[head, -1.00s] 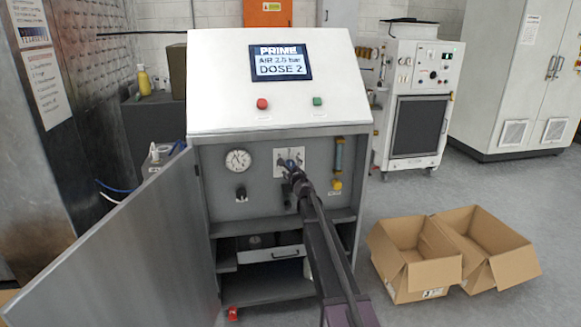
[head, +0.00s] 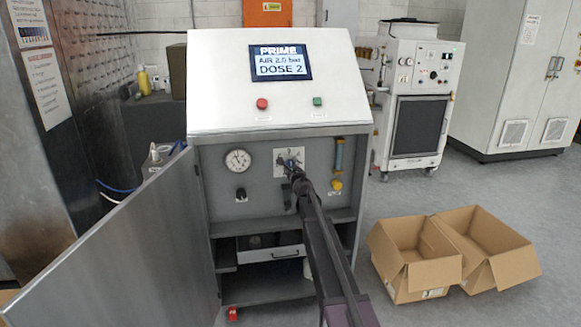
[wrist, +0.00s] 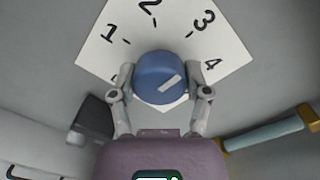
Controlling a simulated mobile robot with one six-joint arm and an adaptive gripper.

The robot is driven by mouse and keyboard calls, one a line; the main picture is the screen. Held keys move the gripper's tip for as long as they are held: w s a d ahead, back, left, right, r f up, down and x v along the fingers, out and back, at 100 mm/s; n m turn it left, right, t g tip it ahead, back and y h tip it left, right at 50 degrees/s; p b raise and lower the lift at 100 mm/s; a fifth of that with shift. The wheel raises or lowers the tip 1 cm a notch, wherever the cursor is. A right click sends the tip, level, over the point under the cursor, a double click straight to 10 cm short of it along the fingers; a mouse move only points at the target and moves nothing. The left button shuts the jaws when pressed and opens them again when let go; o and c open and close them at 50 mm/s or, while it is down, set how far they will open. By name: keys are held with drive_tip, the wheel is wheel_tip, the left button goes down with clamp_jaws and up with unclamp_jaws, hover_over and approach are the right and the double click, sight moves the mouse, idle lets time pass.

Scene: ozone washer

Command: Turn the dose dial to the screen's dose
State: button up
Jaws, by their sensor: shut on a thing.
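The screen (head: 280,62) on the white sloped panel reads PRIME, an AIR line of about 2.0 bar, and DOSE 2. The dose dial (wrist: 158,70) is a round blue knob with a white pointer mark, on a white plate (wrist: 118,26) numbered 1 to 4. The mark slants toward the upper right, roughly between 3 and 4; its exact reading is unclear. My gripper (wrist: 162,84) is shut on the dial, one finger on each side. In the head view my gripper (head: 292,166) reaches the dial plate and hides most of the knob.
A pressure gauge (head: 238,160) and a black knob (head: 241,194) sit left of the dial; a yellow-ended flowmeter (head: 337,165) is at its right. The open cabinet door (head: 115,245) stands at the left. Cardboard boxes (head: 418,280) lie on the floor at right.

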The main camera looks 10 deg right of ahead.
drive_tip(key=shift+w+n, duration=0.1)
drive_tip(key=shift+n, duration=0.2)
drive_tip(key=n, duration=0.8)
drive_tip(key=shift+n+p, duration=0.3)
drive_tip(key=shift+n, duration=0.1)
idle(0.3)
drive_tip(key=o, duration=1.1)
drive_tip(key=shift+o, duration=0.2)
